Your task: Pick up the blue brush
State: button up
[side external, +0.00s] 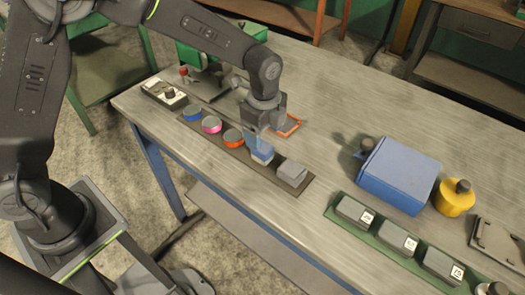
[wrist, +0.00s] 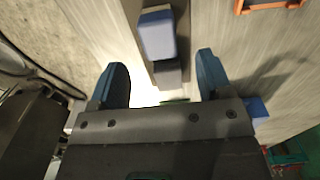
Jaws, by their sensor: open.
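The blue brush (side external: 263,156) is a small block on a dark strip, in a row between an orange-topped tin (side external: 233,138) and a grey block (side external: 292,173). My gripper (side external: 257,142) is low over the strip at the blue brush and partly hides it. In the wrist view, my gripper (wrist: 161,64) is open, with one finger on each side of the strip. There the blue brush (wrist: 157,35) shows at the top centre, just ahead of the fingertips. The grey block (wrist: 168,72) shows between the fingers. Nothing is held.
Pink (side external: 211,125) and blue (side external: 192,113) tins stand farther left on the strip. An orange frame (side external: 288,127) lies behind my gripper. A blue box (side external: 398,174), yellow container (side external: 454,198) and green tray (side external: 333,212) of numbered grey blocks are to the right.

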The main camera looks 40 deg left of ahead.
aim_at(263, 146)
notch_tip(263, 146, down, 7)
jog(key=shift+a+f, duration=0.15)
dwell(0.4)
jog(key=c, duration=1)
jog(key=shift+r, duration=0.8)
notch_tip(263, 146, up, 3)
jog(key=shift+f, duration=0.1)
jog(key=s+a+r, duration=0.2)
jog(key=a+r, duration=0.4)
jog(key=a, duration=0.5)
jog(key=shift+a+r, duration=0.3)
jog(key=shift+r, duration=0.05)
